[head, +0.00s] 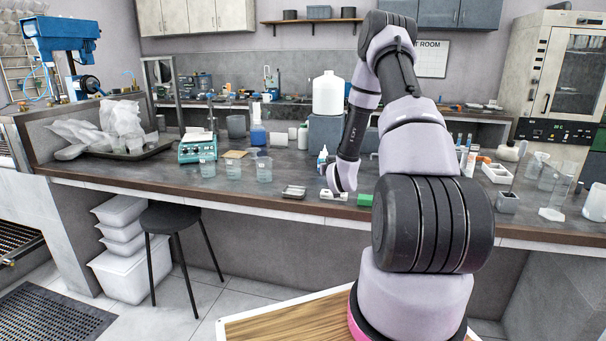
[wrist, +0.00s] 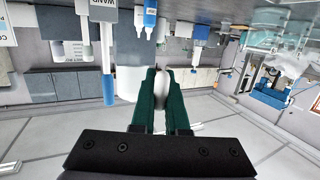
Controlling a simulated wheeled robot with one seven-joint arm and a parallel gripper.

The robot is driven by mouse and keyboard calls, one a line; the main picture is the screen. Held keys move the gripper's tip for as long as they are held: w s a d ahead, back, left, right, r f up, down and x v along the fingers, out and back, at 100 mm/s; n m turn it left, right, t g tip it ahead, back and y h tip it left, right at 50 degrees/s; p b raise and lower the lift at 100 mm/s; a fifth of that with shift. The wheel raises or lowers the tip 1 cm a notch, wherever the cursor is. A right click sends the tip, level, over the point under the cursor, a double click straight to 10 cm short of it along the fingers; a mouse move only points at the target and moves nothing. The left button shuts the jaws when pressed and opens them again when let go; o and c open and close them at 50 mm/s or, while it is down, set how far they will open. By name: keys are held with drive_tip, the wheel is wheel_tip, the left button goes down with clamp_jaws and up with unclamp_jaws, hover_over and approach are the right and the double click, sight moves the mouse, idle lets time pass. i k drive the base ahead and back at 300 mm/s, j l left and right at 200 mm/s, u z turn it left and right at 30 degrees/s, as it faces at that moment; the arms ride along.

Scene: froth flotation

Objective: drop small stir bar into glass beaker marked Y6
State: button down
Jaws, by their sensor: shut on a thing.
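My gripper (wrist: 161,74) has two dark green fingers in the wrist view. They are shut on a small white rounded piece (wrist: 160,86), which looks like the stir bar; the fingers cover part of it. In the head view my forearm comes down over the bench near its front edge, and the fingertips cannot be made out there. Three clear glass beakers stand to the left of my wrist on the bench: a left one (head: 207,167), a middle one (head: 233,170) and a right one (head: 264,172). Their markings are too small to read, so I cannot tell which is Y6.
A small metal tray (head: 294,192) and a green block (head: 365,200) lie near the bench's front edge. A teal stirrer plate (head: 196,150) is behind the beakers. A large white jug (head: 328,93) stands further back. A blue-tipped wand (wrist: 109,88) shows in the upside-down wrist view.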

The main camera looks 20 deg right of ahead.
sight(270, 179)
drive_tip(key=i+j+z, duration=0.1)
drive_tip(key=j, duration=0.25)
drive_tip(key=i+j+z, duration=0.1)
drive_tip(key=i+j, duration=0.15)
drive_tip(key=j, duration=0.15)
drive_tip(key=i+j+z, duration=0.1)
drive_tip(key=j, duration=0.25)
drive_tip(key=i+j+z, duration=0.1)
drive_tip(key=j, duration=0.3)
drive_tip(key=i+j+z, duration=0.1)
drive_tip(key=i+j, duration=0.15)
drive_tip(key=j, duration=0.2)
drive_tip(key=i+j+z, duration=0.1)
drive_tip(key=j, duration=0.3)
